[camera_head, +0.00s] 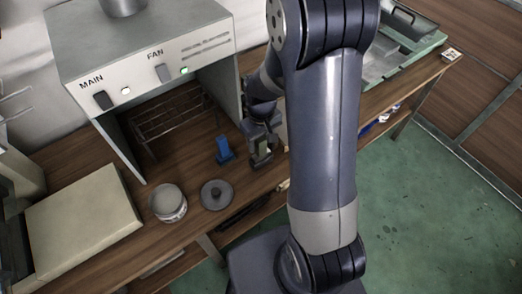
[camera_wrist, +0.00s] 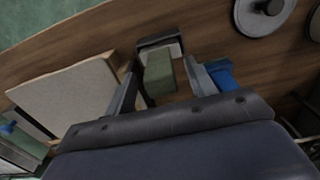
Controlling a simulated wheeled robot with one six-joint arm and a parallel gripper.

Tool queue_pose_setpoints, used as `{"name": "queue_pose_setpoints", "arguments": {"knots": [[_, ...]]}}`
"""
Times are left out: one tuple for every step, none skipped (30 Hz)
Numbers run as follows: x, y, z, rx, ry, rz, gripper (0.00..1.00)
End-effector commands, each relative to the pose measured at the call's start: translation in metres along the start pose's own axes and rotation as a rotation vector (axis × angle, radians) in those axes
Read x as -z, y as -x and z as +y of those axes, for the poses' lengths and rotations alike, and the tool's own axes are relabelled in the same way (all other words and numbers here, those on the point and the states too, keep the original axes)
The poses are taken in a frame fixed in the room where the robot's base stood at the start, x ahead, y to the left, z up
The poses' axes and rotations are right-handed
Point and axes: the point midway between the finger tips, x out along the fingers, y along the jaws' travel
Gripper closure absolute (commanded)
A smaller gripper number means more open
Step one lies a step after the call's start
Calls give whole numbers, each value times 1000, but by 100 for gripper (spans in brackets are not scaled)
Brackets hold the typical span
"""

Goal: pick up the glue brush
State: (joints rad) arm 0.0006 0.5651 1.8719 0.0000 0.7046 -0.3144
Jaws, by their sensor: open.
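My gripper (camera_head: 262,152) is low over the wooden bench, in front of the hood's opening. In the wrist view its two fingers (camera_wrist: 162,66) are apart. A small green block-like piece (camera_wrist: 159,80), with a dark and pale end beyond it, shows between them; no contact is clear. A blue piece (camera_head: 225,150) stands on the bench just left of my gripper; in the wrist view it is just outside the right finger (camera_wrist: 222,76). I cannot tell for sure which of these is the glue brush. My arm hides part of the bench.
A grey hood (camera_head: 150,55) with a wire rack (camera_head: 170,118) stands behind. A round pot (camera_head: 168,203) and a grey lid (camera_head: 216,194) are at the front left. A beige board (camera_wrist: 65,95) lies left in the wrist view. A green tray (camera_head: 405,55) is at the far right.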

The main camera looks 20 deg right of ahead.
Motion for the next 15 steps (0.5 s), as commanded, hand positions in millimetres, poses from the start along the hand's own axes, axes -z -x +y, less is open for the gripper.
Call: {"name": "queue_pose_setpoints", "arguments": {"knots": [[-2, -6, -2, 2, 1, -5, 47], [-2, -10, -1, 2, 0, -5, 47], [-1, -15, -1, 1, 0, -4, 47], [-1, -18, -1, 1, 0, -3, 47], [-1, -20, -1, 1, 0, -3, 47], [-1, -23, -1, 1, 0, -2, 47], [-1, -24, -1, 0, 0, -1, 47], [-1, -25, -1, 0, 0, -1, 47], [0, -26, -1, 0, 0, 0, 47], [0, -26, -1, 0, 0, 0, 47], [0, -27, -1, 0, 0, 0, 47], [0, -27, -1, 0, 0, 0, 47], [0, -26, -1, 0, 0, 0, 47], [0, -26, -1, 0, 0, 0, 47], [0, -26, -1, 0, 0, 0, 47]]}}
